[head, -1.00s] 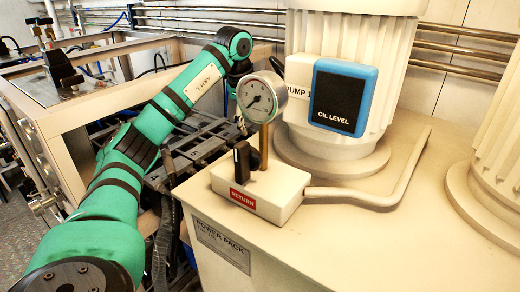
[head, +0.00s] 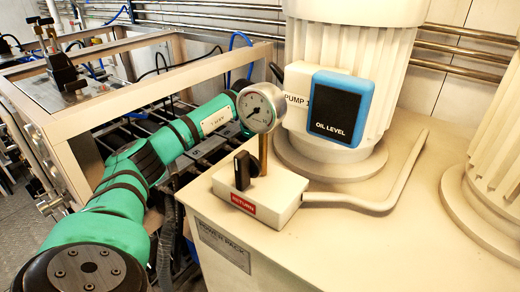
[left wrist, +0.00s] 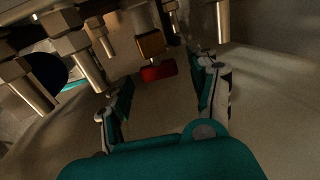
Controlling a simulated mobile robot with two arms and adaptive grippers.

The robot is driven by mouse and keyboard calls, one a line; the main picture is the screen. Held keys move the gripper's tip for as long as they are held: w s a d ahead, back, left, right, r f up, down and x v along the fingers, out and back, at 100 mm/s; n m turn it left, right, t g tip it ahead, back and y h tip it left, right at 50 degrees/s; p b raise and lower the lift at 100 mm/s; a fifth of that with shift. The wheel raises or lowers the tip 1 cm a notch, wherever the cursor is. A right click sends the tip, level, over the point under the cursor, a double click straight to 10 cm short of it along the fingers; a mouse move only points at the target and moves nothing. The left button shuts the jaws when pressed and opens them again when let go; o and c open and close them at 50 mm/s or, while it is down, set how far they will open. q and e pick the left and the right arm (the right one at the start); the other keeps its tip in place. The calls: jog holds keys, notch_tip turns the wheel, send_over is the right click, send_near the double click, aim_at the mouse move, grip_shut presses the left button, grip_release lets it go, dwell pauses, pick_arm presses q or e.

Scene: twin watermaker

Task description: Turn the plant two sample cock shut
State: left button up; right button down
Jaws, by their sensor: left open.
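In the left wrist view a small cock with a brass-coloured body (left wrist: 151,45) and a red handle (left wrist: 158,72) hangs below the fittings at top centre. No label on it is readable, so I cannot tell which plant it belongs to. My left gripper (left wrist: 164,88) is open and empty. Its two fingers reach up on either side of the red handle in the picture, and the handle shows in the gap beyond the tips. Contact is not visible. In the head view my left arm runs behind the pressure gauge, and its gripper is hidden. My right gripper is not in view.
Several metal pipe stubs (left wrist: 88,68) hang close to the left finger, and another stub (left wrist: 222,22) is at the right. In the head view the power pack (head: 300,240) carries a gauge (head: 261,107), a black return lever (head: 243,170) and a bent pipe (head: 380,203).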

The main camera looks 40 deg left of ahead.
pick_arm(q)
jog(key=c, duration=1.2)
jog(key=shift+o, duration=0.2)
jog(key=g+p, duration=0.1)
jog(key=p, duration=0.1)
jog(key=shift+w+r+p, duration=0.15)
jog(key=shift+r+p, duration=0.15)
jog(key=shift+r, duration=0.1)
jog(key=shift+w+f+g+p, duration=0.15)
jog(key=shift+f+g+p, duration=0.05)
jog(key=shift+g+p, duration=0.45)
jog(key=shift+f+g, duration=0.1)
jog(key=shift+g, duration=0.35)
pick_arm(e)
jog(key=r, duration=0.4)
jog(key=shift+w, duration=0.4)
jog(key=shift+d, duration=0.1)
pick_arm(q)
jog(key=o, duration=1.2)
jog(key=shift+c, duration=0.2)
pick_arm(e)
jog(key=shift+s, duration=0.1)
